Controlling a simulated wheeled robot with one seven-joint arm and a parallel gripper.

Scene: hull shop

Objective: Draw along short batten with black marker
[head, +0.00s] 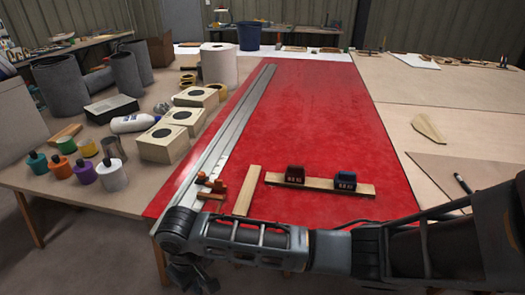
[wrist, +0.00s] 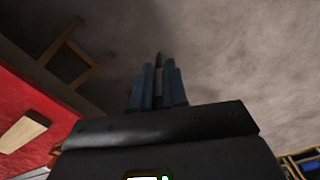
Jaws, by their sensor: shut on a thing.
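My gripper (wrist: 158,88) hangs low past the near left corner of the table, over the floor. Its two blue fingers are shut on a slim, dark-tipped thing (wrist: 158,62) that looks like the black marker. In the head view my gripper (head: 192,280) is dark and its held thing cannot be made out. A short wooden batten (head: 319,185) lies crosswise on the red sheet (head: 320,110).
A long metal straightedge (head: 225,125) runs along the sheet's left side, with orange clamps (head: 211,187) at its near end. Bottles (head: 112,175) and boxes (head: 163,143) crowd the left. A dark pen-like thing (head: 463,184) lies right. The far sheet is clear.

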